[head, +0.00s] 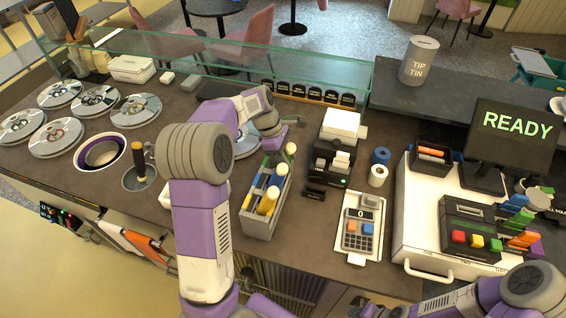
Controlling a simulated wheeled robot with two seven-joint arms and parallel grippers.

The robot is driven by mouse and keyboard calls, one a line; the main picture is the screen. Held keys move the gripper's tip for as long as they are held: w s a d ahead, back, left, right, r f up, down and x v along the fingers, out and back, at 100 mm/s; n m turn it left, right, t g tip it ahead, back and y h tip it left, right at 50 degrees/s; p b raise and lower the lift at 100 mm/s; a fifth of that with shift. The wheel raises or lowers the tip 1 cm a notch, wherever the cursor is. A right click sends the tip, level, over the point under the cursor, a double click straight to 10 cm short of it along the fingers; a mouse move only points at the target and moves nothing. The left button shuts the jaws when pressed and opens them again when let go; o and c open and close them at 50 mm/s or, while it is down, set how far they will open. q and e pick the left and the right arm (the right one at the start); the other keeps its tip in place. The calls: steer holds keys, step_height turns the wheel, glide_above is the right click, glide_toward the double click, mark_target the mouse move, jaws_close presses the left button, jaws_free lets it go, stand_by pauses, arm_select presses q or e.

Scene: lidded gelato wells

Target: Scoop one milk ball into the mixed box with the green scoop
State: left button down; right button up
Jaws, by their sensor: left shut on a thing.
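A grey bin (262,222) stands left of centre and holds several scoops with yellow, blue and green parts. My left gripper (272,146) is above the bin's far end, shut with its fingers pointing down. A green scoop handle (266,163) shows right below its fingers; the contact itself is hard to see. An open well with a purple rim (100,153) is at the left; I cannot make out milk balls in it. I cannot single out the mixed box; a white tray edge (166,196) is partly hidden by my left arm.
Several round lidded wells (92,101) lie at far left. A metal cup (140,178) with a dark-handled tool is beside the open well. A glass guard (200,52) runs behind. A printer (330,160), a calculator (360,228) and a READY screen (515,125) stand to the right.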

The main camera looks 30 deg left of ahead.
arm_select(q)
step_height(320, 180, up, 9)
steer(key=shift+r+p, duration=0.2)
steer(key=shift+p, duration=0.55)
step_height(320, 180, up, 7)
steer(key=p, duration=0.6)
steer(key=shift+f, duration=0.2)
steer(key=shift+f, duration=0.1)
